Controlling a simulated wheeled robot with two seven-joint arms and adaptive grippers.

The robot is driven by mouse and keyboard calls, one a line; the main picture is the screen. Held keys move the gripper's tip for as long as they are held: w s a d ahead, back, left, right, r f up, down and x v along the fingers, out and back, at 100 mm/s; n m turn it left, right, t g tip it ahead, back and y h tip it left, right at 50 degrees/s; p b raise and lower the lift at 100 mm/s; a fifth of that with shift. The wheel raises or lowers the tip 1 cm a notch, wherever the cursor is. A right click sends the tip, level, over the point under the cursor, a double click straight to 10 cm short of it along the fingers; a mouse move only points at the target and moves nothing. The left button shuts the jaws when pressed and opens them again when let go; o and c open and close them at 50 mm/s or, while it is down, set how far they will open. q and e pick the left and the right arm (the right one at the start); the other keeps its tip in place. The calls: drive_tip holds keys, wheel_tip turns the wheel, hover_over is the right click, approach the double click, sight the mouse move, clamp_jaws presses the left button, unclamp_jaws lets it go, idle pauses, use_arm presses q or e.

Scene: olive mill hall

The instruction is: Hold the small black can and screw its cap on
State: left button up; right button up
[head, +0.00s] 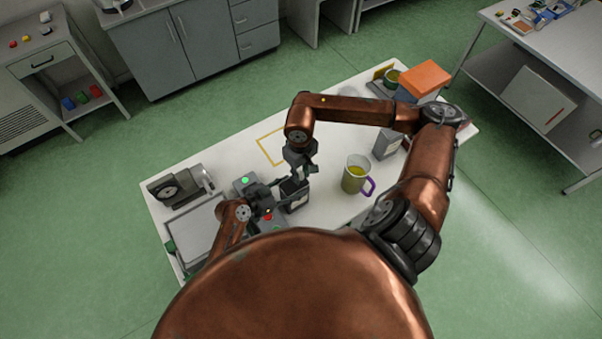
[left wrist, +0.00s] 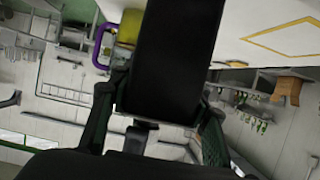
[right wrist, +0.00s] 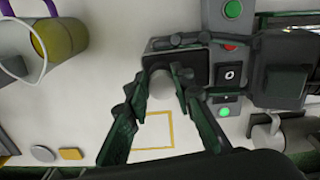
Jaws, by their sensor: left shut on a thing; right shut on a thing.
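The small black can (head: 294,196) stands upright at the near side of the white table, a pale label on its side. In the left wrist view it is a large dark block (left wrist: 175,60) between the fingers. My left gripper (head: 279,197) is shut on the can from the left. My right gripper (head: 298,173) points down over the can's top, shut on a pale round cap (right wrist: 160,84). The can's dark top (right wrist: 195,65) shows beside the cap. The fingers partly hide the cap, and I cannot tell whether it is seated on the neck.
A jug with yellow-green liquid and a purple handle (head: 355,175) stands close on the right. A green button (head: 244,181) and a red button (head: 267,217) are left of the can. An orange box (head: 424,77) is far right. A yellow outlined area (head: 262,139) behind is empty.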

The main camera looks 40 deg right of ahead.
drive_tip(key=shift+f, duration=0.8)
idle(1.6)
drive_tip(key=o, duration=1)
drive_tip(key=shift+c, duration=0.9)
